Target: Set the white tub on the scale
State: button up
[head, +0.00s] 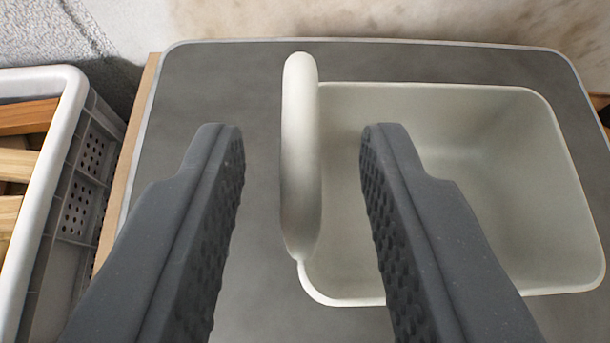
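The white tub (500,170) is an empty, open rectangular tub in the right half of the head view. Its thick rounded handle (300,160) stands along its left side. My gripper (302,135) is open, with one dark ribbed finger on each side of the handle in the picture. The right finger covers part of the tub's inside. The left finger is over the grey surface, with a gap to the handle. I cannot tell how far above the handle the fingertips are. No scale can be made out.
The tub rests on a grey tabletop (215,90) with a pale rim. A grey-white plastic crate (75,200) with perforated walls, holding wooden pieces (22,160), stands beyond the table's left edge. A stained pale floor or wall lies past the far edge. Bare tabletop shows left of the handle.

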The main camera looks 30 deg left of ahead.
jog(key=p+v, duration=0.2)
jog(key=v, duration=1)
jog(key=shift+p, duration=0.4)
